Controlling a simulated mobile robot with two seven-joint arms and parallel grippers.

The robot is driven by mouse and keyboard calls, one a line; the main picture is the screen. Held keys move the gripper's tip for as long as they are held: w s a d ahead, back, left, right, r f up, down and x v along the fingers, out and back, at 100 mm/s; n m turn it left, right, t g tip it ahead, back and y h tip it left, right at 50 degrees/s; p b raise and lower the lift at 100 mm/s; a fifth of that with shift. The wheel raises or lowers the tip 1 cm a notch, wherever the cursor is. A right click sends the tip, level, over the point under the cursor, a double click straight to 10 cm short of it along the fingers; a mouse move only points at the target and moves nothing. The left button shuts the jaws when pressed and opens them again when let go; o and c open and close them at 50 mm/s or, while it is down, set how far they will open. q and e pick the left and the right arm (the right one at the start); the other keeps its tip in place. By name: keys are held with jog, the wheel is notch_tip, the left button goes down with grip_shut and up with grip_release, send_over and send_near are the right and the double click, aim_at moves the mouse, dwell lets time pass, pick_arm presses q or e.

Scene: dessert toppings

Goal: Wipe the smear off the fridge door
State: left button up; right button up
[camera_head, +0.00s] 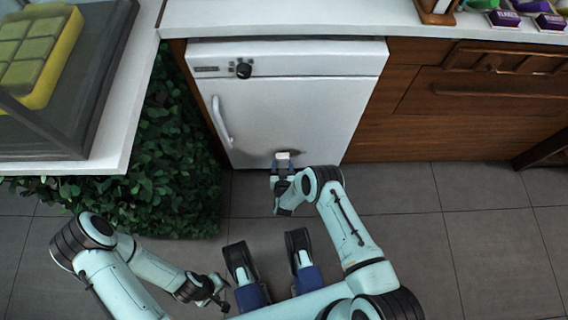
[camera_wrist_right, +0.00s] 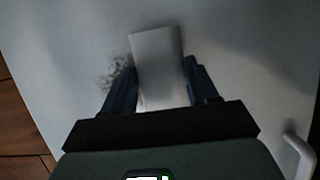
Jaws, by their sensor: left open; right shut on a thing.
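The white fridge door (camera_head: 285,115) is shut, with a vertical handle (camera_head: 222,122) at its left. The smear (camera_wrist_right: 117,76) shows in the right wrist view as a grey speckled patch, left of the block and partly hidden by a finger. My right gripper (camera_head: 283,166) is shut on a pale rectangular block (camera_wrist_right: 157,62), low on the door. The block also shows in the head view (camera_head: 283,156). I cannot tell whether it touches the door. My left gripper (camera_head: 217,291) is open and empty above the floor, away from the fridge.
A white counter (camera_head: 300,18) runs above the fridge, with boxes (camera_head: 504,18) at the right. Wooden drawers (camera_head: 490,90) stand right of the fridge. A leafy hedge (camera_head: 180,160) and a white table edge (camera_head: 130,130) are at the left. The tiled floor (camera_head: 460,240) is clear at the right.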

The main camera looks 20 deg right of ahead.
aim_at(308, 154)
jog(key=shift+w+d, duration=0.2)
jog(key=shift+w, duration=0.55)
dwell(0.7)
jog(key=shift+s+d+p, duration=0.3)
jog(key=shift+d+p, duration=0.05)
jog(key=shift+d, duration=0.9)
jog(key=shift+s+d+p, duration=0.35)
jog(key=shift+d+p, duration=0.05)
jog(key=shift+d, duration=0.85)
jog(key=shift+s+d+p, duration=0.3)
jog(key=shift+d+p, duration=0.05)
jog(key=shift+d, duration=0.9)
jog(key=shift+s+d+r, duration=0.1)
jog(key=shift+s+d, duration=0.15)
jog(key=shift+d, duration=0.45)
jog(key=shift+s+d, duration=0.2)
jog(key=shift+d, duration=0.5)
jog(key=shift+s+p, duration=0.1)
jog(key=shift+p, duration=0.2)
jog(key=shift+a, duration=0.15)
